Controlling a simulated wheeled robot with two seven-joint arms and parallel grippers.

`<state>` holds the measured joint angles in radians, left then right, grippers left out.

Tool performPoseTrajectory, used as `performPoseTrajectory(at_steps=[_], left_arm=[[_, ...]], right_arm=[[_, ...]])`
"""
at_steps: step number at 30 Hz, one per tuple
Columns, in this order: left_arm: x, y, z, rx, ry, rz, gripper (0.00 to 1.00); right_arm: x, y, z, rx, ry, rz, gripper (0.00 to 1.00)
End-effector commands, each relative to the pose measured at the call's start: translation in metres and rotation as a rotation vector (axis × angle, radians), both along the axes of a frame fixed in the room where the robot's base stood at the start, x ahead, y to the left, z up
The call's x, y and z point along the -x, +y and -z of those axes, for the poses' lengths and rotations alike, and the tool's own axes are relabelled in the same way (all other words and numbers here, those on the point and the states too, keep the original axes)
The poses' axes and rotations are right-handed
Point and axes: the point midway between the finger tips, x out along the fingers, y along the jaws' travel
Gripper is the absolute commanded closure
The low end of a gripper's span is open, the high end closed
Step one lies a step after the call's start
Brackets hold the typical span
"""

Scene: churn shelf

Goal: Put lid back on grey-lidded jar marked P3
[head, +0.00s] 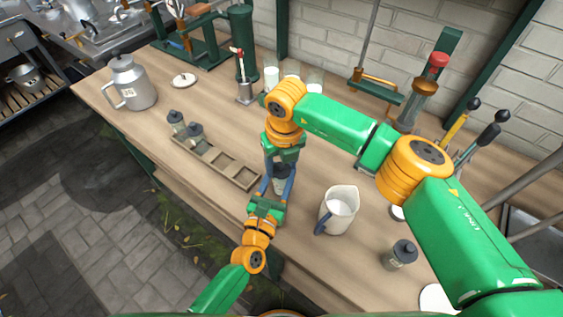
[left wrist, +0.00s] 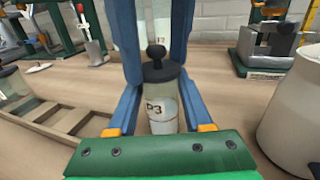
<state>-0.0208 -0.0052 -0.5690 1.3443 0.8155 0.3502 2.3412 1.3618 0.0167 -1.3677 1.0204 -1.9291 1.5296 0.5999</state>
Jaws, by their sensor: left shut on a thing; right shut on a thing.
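The glass jar marked P3 (left wrist: 162,112) stands between the fingers of my left gripper (head: 275,188), which is shut on it. The dark grey lid (left wrist: 162,70) with a round knob is right at the jar's mouth, and I cannot tell if it is fully seated. My right gripper (head: 283,160) comes down from above. Its upright blue fingers (left wrist: 157,42) are shut on the lid from both sides. In the head view, the jar and lid (head: 281,174) are partly hidden by the grippers.
A wooden rack (head: 222,160) with empty compartments lies to the left, with dark-lidded jars (head: 195,131) at its far end. A cream pitcher (head: 341,207) stands close on the right. Another lidded jar (head: 400,256) is near the front. A metal can (head: 133,85) stands far left.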

Motion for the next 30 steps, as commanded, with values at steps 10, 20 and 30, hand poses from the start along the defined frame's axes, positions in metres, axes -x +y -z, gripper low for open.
performPoseTrajectory(at_steps=[10,20,30], left_arm=[[0.0,0.0,0.0,-0.001,0.001,0.0,1.0],[0.0,-0.001,0.0,-0.002,-0.002,0.001,1.0],[0.0,-0.002,-0.001,-0.001,-0.008,0.004,1.0]], right_arm=[[0.0,0.0,0.005,0.0,0.001,0.0,1.0],[0.0,-0.001,0.012,0.003,0.002,0.0,1.0],[0.0,-0.002,0.015,0.007,0.003,0.002,1.0]])
